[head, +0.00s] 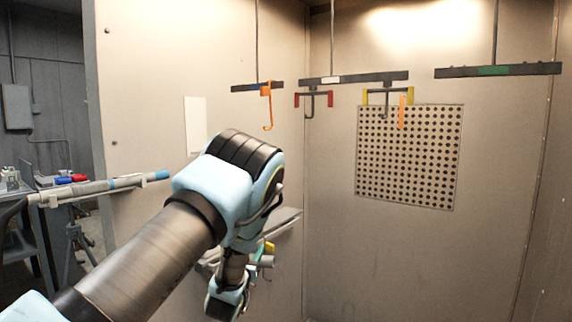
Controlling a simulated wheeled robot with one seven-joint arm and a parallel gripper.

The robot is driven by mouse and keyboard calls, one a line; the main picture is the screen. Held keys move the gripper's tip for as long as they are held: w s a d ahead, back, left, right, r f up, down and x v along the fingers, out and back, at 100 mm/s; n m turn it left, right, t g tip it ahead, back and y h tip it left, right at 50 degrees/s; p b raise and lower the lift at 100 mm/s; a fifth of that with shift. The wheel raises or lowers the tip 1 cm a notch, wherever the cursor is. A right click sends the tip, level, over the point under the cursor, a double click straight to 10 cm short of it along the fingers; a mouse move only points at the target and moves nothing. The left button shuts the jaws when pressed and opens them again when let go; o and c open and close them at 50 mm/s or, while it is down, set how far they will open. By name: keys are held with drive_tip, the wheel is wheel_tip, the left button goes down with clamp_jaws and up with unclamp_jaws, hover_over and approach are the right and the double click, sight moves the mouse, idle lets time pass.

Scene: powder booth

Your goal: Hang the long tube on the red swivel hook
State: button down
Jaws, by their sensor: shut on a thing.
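The red swivel hook (312,104) hangs under the middle dark bar at the back of the booth. It is a dark hook between two red upright pieces, and nothing hangs on it. My arm crosses the lower left of the head view and bends down at its elbow. My wrist shows low in the picture, left of and far below the hook. I cannot make out my gripper's fingers. I cannot pick out the long tube with certainty. A small grey cylindrical part with yellow and green bits shows beside my wrist, and I cannot tell what it is.
An orange hook (267,106) hangs left of the red one, and a yellow-framed hook (388,97) hangs right. A green-marked bar (495,70) is far right. A perforated panel (410,155) is on the back wall.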

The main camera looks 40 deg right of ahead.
drive_tip(key=s+d+r+m+g+h, duration=0.1)
drive_tip(key=d+r+m+g, duration=0.15)
drive_tip(key=r, duration=0.75)
drive_tip(key=s+d+r+m+g+h, duration=0.1)
drive_tip(key=s+d+r+g+h, duration=0.15)
drive_tip(key=r, duration=0.75)
drive_tip(key=m+g+p, duration=0.2)
approach(305, 117)
drive_tip(key=shift+p+x, duration=0.9)
drive_tip(key=shift+x, duration=3.05)
drive_tip(key=shift+a, duration=0.1)
drive_tip(key=shift+r, duration=0.1)
drive_tip(key=shift+w+d, duration=0.1)
drive_tip(key=shift+d, duration=0.2)
drive_tip(key=shift+p+x, duration=1.25)
drive_tip(key=shift+x, duration=0.85)
